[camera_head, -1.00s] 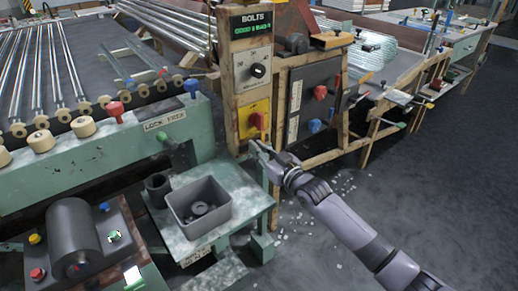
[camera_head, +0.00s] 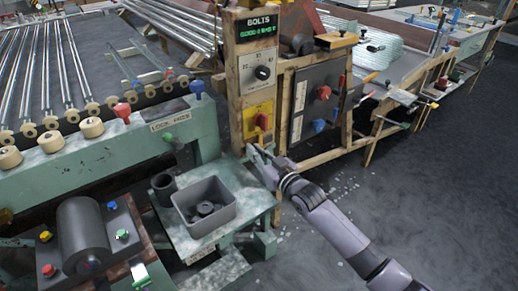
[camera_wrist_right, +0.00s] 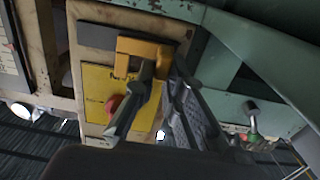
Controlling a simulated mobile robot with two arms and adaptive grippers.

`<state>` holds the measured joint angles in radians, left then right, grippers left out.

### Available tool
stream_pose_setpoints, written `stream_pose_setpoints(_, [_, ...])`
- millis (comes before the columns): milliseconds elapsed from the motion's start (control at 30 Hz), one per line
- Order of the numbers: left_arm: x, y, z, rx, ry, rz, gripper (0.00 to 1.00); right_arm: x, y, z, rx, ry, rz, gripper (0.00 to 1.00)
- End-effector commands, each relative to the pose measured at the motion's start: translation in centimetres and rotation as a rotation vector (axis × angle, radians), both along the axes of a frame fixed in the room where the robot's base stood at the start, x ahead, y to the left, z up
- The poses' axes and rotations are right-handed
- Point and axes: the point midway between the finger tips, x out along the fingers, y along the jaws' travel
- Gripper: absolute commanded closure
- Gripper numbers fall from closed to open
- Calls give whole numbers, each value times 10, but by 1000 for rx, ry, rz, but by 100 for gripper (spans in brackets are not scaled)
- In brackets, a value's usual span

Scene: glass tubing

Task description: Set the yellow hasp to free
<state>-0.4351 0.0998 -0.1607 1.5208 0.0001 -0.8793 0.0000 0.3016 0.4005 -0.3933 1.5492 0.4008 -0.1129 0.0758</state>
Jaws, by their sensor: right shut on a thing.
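The yellow hasp (camera_wrist_right: 157,52) is a bracket-shaped orange-yellow piece beside a yellow plate (camera_wrist_right: 98,90) in the right wrist view. A red knob (camera_wrist_right: 114,103) sits on the plate, partly hidden by a finger. In the head view my right gripper (camera_head: 255,149) is at the plate's lower edge. My left gripper is out of view.
The wooden post (camera_head: 234,100) carries a BOLTS display (camera_head: 257,30) and a black dial (camera_head: 262,72). A dark panel (camera_head: 320,85) with red and blue knobs stands to its right. A grey bin (camera_head: 225,215) sits below left.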

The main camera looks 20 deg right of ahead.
Motion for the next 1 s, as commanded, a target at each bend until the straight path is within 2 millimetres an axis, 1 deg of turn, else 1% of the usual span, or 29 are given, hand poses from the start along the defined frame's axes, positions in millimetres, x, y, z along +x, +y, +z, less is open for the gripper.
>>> stream_pose_setpoints(33, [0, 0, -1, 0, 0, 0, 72, -1, 3, -2, 0, 3, 5, 100])
stream_pose_setpoints(267, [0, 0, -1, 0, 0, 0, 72, -2, 4, -2, 1, 4, 7, 100])
stream_pose_setpoints(300, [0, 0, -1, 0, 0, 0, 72, -2, 5, -2, 1, 4, 7, 86])
stream_pose_setpoints(567, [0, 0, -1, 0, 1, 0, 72, -1, 4, -2, 1, 3, 6, 69])
stream_pose_setpoints(867, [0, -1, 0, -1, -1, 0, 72, -2, 2, -1, 2, 2, 4, 68])
stream_pose_setpoints(967, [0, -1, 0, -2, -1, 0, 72, -7, 0, -1, 2, 2, 3, 68])
stream_pose_setpoints(1000, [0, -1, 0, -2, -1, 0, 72, -12, -2, -2, 1, 3, 3, 68])
